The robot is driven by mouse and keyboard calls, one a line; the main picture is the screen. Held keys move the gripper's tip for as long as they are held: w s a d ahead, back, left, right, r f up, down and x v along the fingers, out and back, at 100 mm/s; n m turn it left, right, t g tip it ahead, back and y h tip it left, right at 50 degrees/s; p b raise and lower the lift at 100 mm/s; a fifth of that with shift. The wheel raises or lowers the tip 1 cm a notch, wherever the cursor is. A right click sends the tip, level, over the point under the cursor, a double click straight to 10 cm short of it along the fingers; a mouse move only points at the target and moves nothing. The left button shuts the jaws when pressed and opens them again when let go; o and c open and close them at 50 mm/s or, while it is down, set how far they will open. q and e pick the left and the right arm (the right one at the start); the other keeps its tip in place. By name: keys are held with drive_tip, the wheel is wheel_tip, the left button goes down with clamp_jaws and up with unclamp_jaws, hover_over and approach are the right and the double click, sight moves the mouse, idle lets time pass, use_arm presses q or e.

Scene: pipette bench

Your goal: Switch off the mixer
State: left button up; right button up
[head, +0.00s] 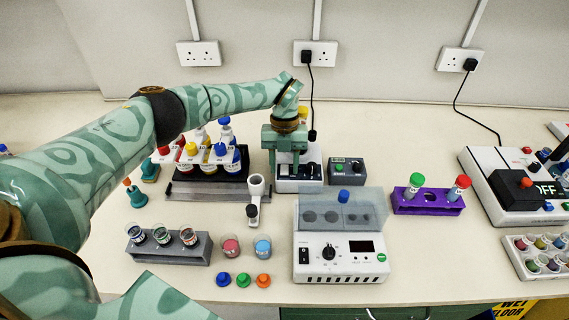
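A small white device (286,186) stands at the back middle of the bench, with a dark panel on its right side (313,171). I take it to be the mixer; no label on it is readable. My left gripper (285,162) points down right over it, with its two fingers apart and nothing seen between them. The gripper hides much of the device's top, and I cannot tell whether the fingers touch it. My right gripper is not in view.
A grey button box (347,171) stands just right of the device. A tube rack (208,186) is left, a white lidded machine (341,268) in front, a purple rack (427,209) right. A machine at far right reads OFF (546,190). A cable (311,90) hangs behind.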

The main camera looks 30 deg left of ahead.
use_arm(q)
drive_tip(key=shift+r, duration=0.1)
drive_tip(key=v, duration=1.6)
drive_tip(key=shift+w, duration=0.1)
